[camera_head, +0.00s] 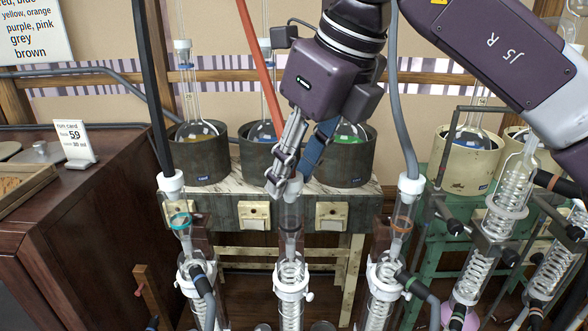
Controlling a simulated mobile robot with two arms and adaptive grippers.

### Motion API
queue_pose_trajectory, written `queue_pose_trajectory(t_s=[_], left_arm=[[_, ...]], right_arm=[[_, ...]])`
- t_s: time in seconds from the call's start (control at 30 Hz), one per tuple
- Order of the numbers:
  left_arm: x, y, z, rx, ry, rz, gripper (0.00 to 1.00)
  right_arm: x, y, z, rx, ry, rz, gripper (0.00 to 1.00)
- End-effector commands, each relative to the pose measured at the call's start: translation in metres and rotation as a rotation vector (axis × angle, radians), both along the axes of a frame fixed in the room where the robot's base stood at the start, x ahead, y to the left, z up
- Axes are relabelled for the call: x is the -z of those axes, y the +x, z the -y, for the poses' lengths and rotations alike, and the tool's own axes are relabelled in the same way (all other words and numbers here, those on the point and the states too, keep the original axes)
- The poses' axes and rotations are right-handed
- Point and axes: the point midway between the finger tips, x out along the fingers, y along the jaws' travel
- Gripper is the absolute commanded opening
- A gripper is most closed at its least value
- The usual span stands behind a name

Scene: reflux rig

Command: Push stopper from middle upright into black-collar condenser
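The black-collar condenser (291,248) stands upright in the middle of the front row, its dark band near the top of the glass. My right gripper (289,182) points down directly over its mouth. The fingers look close together around the mouth, but what lies between them is hidden. A greyish piece shows at the condenser's top, and I cannot tell whether it is the stopper. The red hose (259,62) comes down from above and disappears behind my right gripper. My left gripper is not in view.
A teal-collar condenser (180,222) and an orange-collar condenser (402,225) flank the middle one, each with a white stopper and hose. Dark pots with flasks stand behind. More glassware crowds the right. A wooden cabinet (85,240) with a run card (75,142) is at left.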

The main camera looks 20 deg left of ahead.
Motion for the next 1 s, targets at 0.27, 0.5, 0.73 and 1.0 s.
queue_pose_trajectory(t_s=[0.27,0.5,0.73,1.0], left_arm=[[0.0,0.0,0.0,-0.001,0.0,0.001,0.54],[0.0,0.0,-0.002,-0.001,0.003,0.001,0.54],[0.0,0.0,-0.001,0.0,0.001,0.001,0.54],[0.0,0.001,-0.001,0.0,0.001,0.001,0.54]], right_arm=[[0.0,0.0,0.0,0.0,0.0,0.0,0.45],[-0.013,-0.002,0.004,0.001,0.001,0.003,0.45],[-0.057,-0.01,0.021,0.003,0.002,0.002,0.45],[-0.1,-0.017,0.037,0.002,0.001,0.001,0.45]])
